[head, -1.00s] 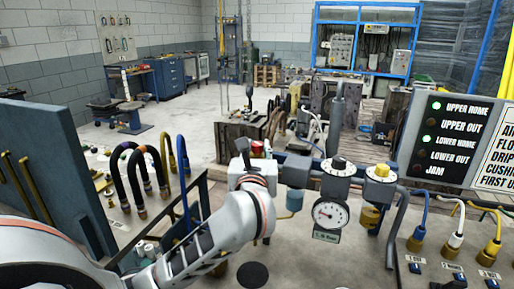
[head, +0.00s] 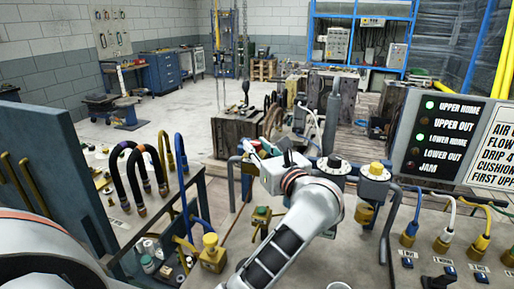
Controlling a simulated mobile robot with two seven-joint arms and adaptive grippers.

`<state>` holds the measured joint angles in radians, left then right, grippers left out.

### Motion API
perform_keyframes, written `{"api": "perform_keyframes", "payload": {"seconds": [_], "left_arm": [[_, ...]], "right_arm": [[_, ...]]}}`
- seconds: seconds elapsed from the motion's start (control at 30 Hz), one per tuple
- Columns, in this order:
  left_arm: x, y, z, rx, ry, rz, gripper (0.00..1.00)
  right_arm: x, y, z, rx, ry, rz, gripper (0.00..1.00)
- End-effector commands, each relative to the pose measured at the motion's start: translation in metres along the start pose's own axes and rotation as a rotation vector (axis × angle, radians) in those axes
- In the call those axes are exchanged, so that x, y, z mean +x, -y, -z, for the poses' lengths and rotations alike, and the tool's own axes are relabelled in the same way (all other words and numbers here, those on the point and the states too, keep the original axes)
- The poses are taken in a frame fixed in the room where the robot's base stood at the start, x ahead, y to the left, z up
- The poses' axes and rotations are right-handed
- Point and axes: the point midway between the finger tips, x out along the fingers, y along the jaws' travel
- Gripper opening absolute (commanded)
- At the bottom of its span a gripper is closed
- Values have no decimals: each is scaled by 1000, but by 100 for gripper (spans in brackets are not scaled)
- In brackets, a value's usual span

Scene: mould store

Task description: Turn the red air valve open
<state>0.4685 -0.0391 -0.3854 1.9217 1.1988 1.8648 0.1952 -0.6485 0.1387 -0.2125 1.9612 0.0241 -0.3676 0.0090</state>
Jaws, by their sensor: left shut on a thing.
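The red air valve (head: 253,144) shows only as a small red part at the left end of the pipe assembly, mostly hidden by my gripper. My left gripper (head: 255,153) is at the valve, reaching it from the right, and is shut on it. Its wrist and forearm slant down to the bottom of the view and cover the pressure gauge and part of the pipework. The valve's exact angle cannot be told. My right gripper is not in view.
A black-topped unit (head: 335,165) and a yellow-knobbed unit (head: 375,172) stand right of my wrist. The indicator panel (head: 442,137) is farther right, above coloured hoses. Looped black hoses (head: 135,175) and a blue panel (head: 40,170) stand at left. A yellow-capped fitting (head: 211,253) is below.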

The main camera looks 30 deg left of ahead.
Motion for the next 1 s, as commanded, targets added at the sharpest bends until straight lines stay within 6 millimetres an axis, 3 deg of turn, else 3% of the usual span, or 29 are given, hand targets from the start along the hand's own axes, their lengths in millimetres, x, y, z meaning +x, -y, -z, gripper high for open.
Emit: {"api": "perform_keyframes", "payload": {"seconds": [0.43, 0.47, 0.5, 0.87, 1.0], "left_arm": [[0, 0, 0, -1, -1, -11, 2], [0, 0, 0, -1, -1, -10, 31], [0, 0, 0, -1, -1, -10, 41], [0, 0, -1, -1, -1, -10, 41], [0, 0, -14, -4, 0, -10, 41]], "right_arm": [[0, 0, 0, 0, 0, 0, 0], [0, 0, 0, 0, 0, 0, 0], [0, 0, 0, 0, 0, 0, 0], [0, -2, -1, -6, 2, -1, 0], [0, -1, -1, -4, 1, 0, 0]]}}
